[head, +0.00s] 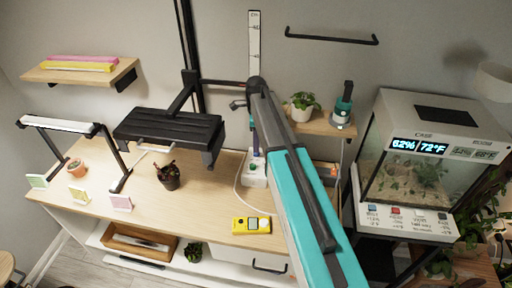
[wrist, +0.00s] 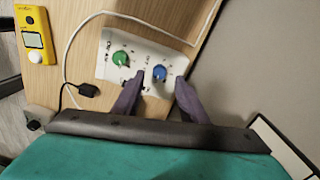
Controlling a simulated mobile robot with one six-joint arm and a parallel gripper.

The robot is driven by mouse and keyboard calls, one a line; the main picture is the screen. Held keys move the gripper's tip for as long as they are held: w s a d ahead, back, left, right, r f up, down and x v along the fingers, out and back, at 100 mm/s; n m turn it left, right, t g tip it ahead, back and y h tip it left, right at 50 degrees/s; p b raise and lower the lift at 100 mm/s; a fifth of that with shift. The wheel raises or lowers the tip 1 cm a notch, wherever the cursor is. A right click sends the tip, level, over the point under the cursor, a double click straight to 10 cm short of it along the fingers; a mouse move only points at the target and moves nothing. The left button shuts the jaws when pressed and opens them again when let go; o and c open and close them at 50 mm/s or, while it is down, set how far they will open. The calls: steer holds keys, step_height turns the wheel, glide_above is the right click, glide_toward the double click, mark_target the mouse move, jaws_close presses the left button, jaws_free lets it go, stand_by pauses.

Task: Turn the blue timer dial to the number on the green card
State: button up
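A white timer box (wrist: 130,48) with a green dial (wrist: 120,58) and a blue dial (wrist: 159,74) lies on the wooden bench. The box also shows in the head view (head: 252,180), partly hidden by my arm. My gripper (wrist: 160,80) is open, one finger on each side of the blue dial, with a gap visible around it. Whether the fingers touch the dial or box, I cannot tell. The dial's setting is too small to read. A green card (head: 37,181) stands at the bench's far left; its number is not legible.
A yellow meter (head: 252,225) lies in front of the box; it also shows in the wrist view (wrist: 36,34). A white cable (wrist: 68,50) curves around the box. Yellow (head: 78,195) and pink (head: 121,203) cards stand left. A terrarium (head: 420,160) stands right.

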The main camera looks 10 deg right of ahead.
steer(key=shift+s+f+p, duration=0.1)
steer(key=shift+f+p, duration=0.35)
steer(key=shift+f, duration=1.55)
steer(key=shift+c, duration=0.4)
jaws_close()
